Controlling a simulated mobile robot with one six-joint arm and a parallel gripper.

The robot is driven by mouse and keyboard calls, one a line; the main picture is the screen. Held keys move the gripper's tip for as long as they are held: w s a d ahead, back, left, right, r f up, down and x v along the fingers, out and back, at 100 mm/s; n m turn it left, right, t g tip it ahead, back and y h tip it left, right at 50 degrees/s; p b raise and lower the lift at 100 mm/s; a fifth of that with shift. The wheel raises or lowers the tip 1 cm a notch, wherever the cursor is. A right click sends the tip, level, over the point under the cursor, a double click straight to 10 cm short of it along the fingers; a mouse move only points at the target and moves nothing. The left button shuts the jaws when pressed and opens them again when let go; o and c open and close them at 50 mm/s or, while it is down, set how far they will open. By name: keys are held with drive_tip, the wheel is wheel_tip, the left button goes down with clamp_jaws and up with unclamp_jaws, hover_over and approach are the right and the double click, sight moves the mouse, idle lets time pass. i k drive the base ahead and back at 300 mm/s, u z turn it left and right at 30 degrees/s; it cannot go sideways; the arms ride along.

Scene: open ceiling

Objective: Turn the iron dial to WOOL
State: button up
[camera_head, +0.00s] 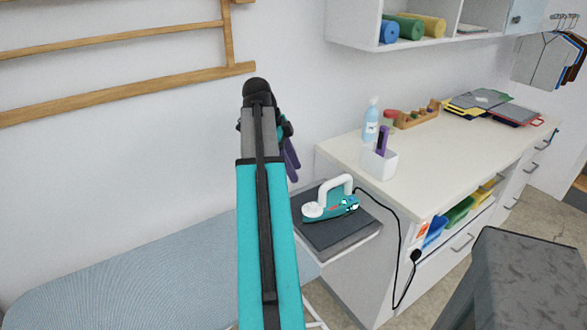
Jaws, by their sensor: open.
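The iron (342,207) is teal and white with a white arched handle. It rests on a dark grey pad (338,238) on a low shelf beside the white counter. A pale round part (314,209) shows at its left end; I cannot tell whether this is the dial, and no WOOL marking is readable. My teal arm rises through the middle of the picture, left of the iron. My gripper (291,160) shows as dark purple fingers partly hidden behind the wrist, above and left of the iron and apart from it. It is open, with nothing seen in it.
A black cord (398,235) runs from the iron to the cabinet front. The counter (455,125) holds a white holder (379,162), a spray bottle (371,120) and folders. A dark grey block (520,285) stands at front right.

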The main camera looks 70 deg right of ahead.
sight(312, 207)
drive_tip(key=k, duration=1.5)
